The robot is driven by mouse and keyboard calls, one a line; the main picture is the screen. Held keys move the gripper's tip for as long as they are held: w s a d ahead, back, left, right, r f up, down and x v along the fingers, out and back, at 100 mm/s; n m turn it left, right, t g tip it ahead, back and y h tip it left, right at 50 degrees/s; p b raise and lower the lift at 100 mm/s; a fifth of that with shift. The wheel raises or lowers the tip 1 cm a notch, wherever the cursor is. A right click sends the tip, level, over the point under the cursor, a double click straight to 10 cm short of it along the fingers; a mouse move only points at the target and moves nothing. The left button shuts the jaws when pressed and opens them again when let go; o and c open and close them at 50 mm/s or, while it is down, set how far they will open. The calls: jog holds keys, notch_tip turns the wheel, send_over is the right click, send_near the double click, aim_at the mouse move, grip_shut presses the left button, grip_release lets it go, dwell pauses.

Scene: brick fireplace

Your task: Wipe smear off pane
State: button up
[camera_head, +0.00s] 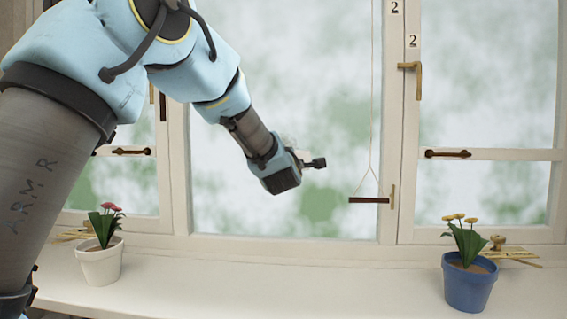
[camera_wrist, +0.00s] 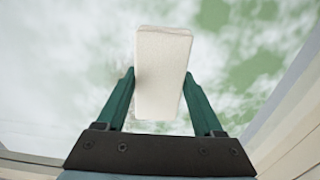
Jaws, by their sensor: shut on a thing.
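My gripper (camera_head: 303,166) is in front of the middle window pane (camera_head: 300,90) in the head view. In the wrist view, the two green fingers of my gripper (camera_wrist: 160,92) are shut on a pale, off-white block (camera_wrist: 162,60), one finger on each side. The block points away from the wrist toward the pane. I cannot tell whether it touches the glass. In the head view the block is mostly hidden or too pale to make out. Cloudy white and green patches fill the pane; I cannot tell a distinct smear from the blurred background.
A white pot with pink flowers (camera_head: 100,262) stands on the sill (camera_head: 270,290) at left; a blue pot with yellow flowers (camera_head: 468,285) stands at right. A cord with a dark handle (camera_head: 369,200) hangs right of my gripper. The middle sill is clear.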

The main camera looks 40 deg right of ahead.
aim_at(302, 156)
jog(key=shift+s+d, duration=1.8)
jog(key=shift+d, duration=0.15)
jog(key=shift+r+p, duration=0.6)
jog(key=shift+r, duration=0.35)
jog(key=shift+w+a+f+b, duration=0.2)
jog(key=shift+w+a+b, duration=0.5)
jog(key=shift+b, duration=0.3)
jog(key=shift+w+a+r+b, duration=0.15)
jog(key=shift+w+a+b, duration=0.45)
jog(key=shift+a, duration=0.05)
jog(key=w+a+b, duration=0.9)
jog(key=a+b, duration=0.1)
jog(key=b, duration=0.3)
